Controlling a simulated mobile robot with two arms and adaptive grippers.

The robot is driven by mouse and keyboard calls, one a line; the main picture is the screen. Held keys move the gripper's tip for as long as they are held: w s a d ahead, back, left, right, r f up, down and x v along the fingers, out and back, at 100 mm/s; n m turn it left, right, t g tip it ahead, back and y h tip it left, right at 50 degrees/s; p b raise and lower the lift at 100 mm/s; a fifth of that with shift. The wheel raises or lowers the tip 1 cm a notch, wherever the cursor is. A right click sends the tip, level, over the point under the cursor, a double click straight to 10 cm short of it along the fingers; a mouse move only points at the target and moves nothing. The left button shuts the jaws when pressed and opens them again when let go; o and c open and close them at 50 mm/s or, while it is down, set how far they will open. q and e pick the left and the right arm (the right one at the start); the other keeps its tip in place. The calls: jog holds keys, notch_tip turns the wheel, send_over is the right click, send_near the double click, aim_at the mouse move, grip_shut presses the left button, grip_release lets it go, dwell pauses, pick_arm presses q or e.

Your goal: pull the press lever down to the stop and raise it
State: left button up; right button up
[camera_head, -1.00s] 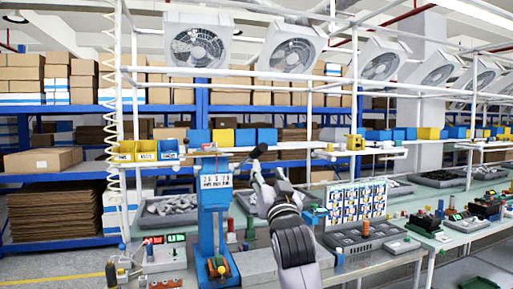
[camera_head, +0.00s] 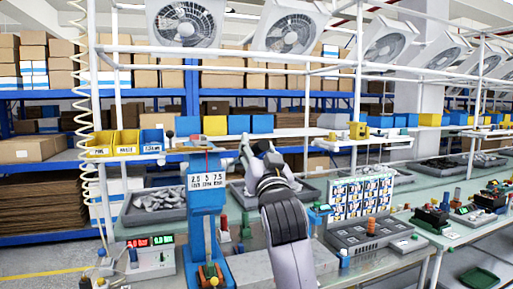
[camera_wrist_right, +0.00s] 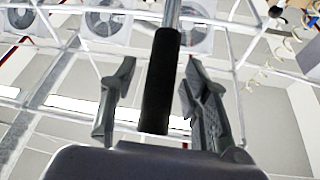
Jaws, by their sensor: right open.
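The blue press (camera_head: 207,199) stands on the bench, left of the middle in the head view, with a number plate on its front. Its lever is a grey rod with a black handle (camera_wrist_right: 160,80), clear in the wrist view. My right gripper (camera_head: 256,150) is raised to the right of the press head. In the wrist view its two fingers (camera_wrist_right: 155,95) are open, one on each side of the black handle, with gaps visible on both sides. In the head view the fingers partly hide the handle. My left gripper is not in view.
A meter box with red and green displays (camera_head: 151,257) stands left of the press. A grey parts tray (camera_head: 160,207) lies behind it. Yellow bins (camera_head: 126,143) sit on a rail above. A grey slotted tray (camera_head: 365,240) lies to the right.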

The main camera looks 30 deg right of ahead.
jog(key=shift+s, duration=0.1)
jog(key=shift+c, duration=0.5)
grip_shut()
